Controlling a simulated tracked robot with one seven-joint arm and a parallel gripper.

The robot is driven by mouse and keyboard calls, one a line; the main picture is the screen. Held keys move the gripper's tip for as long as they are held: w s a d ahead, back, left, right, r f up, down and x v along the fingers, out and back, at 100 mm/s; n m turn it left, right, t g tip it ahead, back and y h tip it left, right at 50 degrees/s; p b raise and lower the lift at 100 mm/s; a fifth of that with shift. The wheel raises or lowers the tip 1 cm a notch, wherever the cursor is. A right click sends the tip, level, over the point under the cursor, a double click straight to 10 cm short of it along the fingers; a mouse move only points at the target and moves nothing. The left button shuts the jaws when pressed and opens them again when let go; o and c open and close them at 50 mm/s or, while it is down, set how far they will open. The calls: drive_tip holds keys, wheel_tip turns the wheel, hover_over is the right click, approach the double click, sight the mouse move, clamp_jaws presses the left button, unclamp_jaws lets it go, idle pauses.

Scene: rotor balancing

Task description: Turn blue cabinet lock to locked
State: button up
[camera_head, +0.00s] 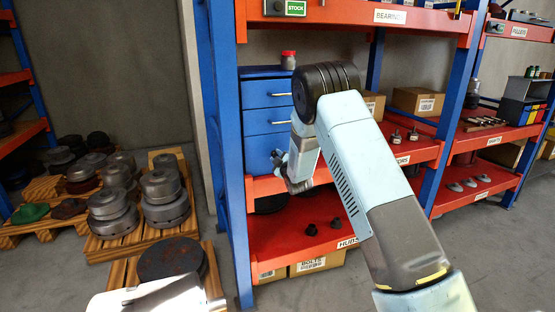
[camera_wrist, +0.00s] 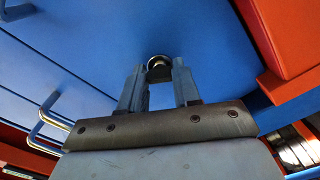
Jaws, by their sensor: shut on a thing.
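The blue cabinet (camera_head: 268,105) stands on the shelf in the head view, with several drawers and handles. Its blue face (camera_wrist: 110,35) fills much of the wrist view. A round metal lock (camera_wrist: 159,63) sits on that face. My gripper (camera_wrist: 160,75) has its fingertips at the two sides of the lock and is shut on it. In the head view my arm reaches to the cabinet's lower front, and my gripper (camera_head: 279,158) is small there. The lock is hidden in the head view, and its turn angle is hard to tell.
Metal drawer handles (camera_wrist: 50,115) stick out at the left in the wrist view. An orange shelf beam (camera_wrist: 280,35) is close on the right. A red-capped jar (camera_head: 288,60) stands on the cabinet. A blue rack post (camera_head: 226,150) rises left of it.

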drive_tip(key=shift+s+a+f+n, duration=0.1)
drive_tip(key=shift+n, duration=1.65)
drive_tip(key=shift+s+a+f+n, duration=0.1)
drive_tip(key=shift+n, duration=1.65)
drive_tip(key=o, duration=1.1)
drive_tip(key=shift+w+d+r, duration=0.1)
drive_tip(key=shift+w, duration=0.05)
drive_tip(key=shift+c, duration=0.2)
drive_tip(key=shift+d, duration=0.1)
drive_tip(key=v, duration=1.3)
drive_tip(key=shift+s, duration=0.4)
